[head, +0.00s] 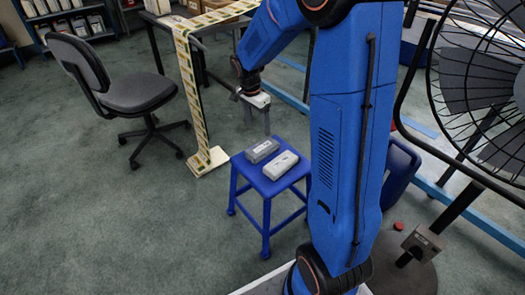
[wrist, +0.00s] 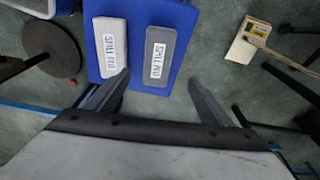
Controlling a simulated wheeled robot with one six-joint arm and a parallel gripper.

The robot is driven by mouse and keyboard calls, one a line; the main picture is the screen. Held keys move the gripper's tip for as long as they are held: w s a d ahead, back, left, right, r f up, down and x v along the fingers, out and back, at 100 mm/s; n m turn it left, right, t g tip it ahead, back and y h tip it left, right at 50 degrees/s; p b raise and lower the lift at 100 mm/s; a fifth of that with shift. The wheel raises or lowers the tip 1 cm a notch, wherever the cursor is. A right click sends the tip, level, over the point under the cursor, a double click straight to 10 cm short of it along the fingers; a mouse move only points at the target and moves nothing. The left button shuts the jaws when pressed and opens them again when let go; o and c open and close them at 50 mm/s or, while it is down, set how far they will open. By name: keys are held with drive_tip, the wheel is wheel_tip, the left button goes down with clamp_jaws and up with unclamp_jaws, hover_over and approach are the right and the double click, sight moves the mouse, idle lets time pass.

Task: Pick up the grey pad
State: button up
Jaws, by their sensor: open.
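The grey pad (head: 262,151) lies flat on the blue stool (head: 270,187); in the wrist view, the dark grey pad (wrist: 157,70) has a white label reading SPILL PAD. A lighter, whitish pad (head: 281,166) lies beside it with a gap between; it shows at the left in the wrist view (wrist: 108,65). My gripper (head: 258,130) is open and empty, pointing down above and behind the stool. In the wrist view, my gripper's fingertips (wrist: 158,78) lie either side of the grey pad's near end. I cannot tell the exact height gap.
An office chair (head: 140,92) stands at the left. A patterned strip (head: 189,85) hangs from a table to a cream base (head: 207,163) on the floor. A large fan (head: 485,75) stands at the right.

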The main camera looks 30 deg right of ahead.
hover_over(262, 147)
drive_tip(key=a, duration=0.1)
wheel_tip(262, 147, down, 7)
drive_tip(key=shift+w, duration=0.1)
drive_tip(key=shift+d+f, duration=0.25)
drive_tip(key=shift+f, duration=1.05)
drive_tip(key=shift+d+f, duration=0.2)
drive_tip(key=shift+f, duration=1.1)
drive_tip(key=c, duration=1.2)
